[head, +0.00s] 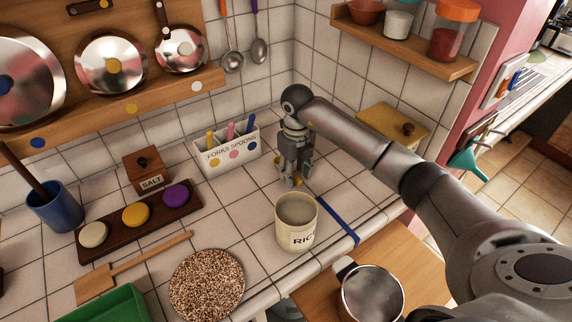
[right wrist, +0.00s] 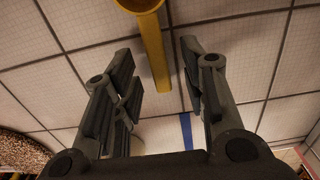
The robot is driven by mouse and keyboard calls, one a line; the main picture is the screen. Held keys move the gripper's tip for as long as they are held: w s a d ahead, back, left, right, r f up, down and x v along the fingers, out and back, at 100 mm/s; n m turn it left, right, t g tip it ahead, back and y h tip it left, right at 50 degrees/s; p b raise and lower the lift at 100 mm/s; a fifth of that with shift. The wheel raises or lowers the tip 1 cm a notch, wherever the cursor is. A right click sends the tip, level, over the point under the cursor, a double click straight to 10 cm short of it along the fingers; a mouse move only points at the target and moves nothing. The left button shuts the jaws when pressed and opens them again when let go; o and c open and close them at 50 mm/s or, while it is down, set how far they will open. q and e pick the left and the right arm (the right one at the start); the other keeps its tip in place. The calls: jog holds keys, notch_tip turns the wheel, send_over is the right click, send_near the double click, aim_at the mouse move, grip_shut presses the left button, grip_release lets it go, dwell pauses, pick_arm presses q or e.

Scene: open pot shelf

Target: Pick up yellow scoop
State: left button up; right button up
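The yellow scoop (right wrist: 153,48) shows in the right wrist view, with its round bowl cut off at the top edge and its handle running down between my fingers. In the head view only small yellow bits of it show beside my right gripper (head: 291,180); the rest is hidden. My right gripper points down at the tiled counter, behind the rice canister. In the right wrist view its fingers (right wrist: 158,65) are spread apart on either side of the handle, with a gap on both sides. My left gripper is not in view.
The rice canister (head: 297,222) stands close in front of my right gripper. The forks and spoons holder (head: 226,154) is to its left, a blue strip (head: 338,218) to its right. A yellow wooden box (head: 392,122) stands behind my arm. A metal pot (head: 371,294) is lower right.

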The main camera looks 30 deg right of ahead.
aim_at(295, 176)
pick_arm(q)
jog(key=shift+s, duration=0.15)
pick_arm(e)
jog(key=shift+f, duration=0.4)
jog(key=shift+c, duration=0.3)
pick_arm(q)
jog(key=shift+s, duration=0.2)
pick_arm(e)
grip_shut()
pick_arm(q)
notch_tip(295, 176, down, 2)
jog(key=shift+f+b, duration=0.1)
jog(key=shift+b, duration=1.05)
pick_arm(e)
notch_tip(295, 176, up, 10)
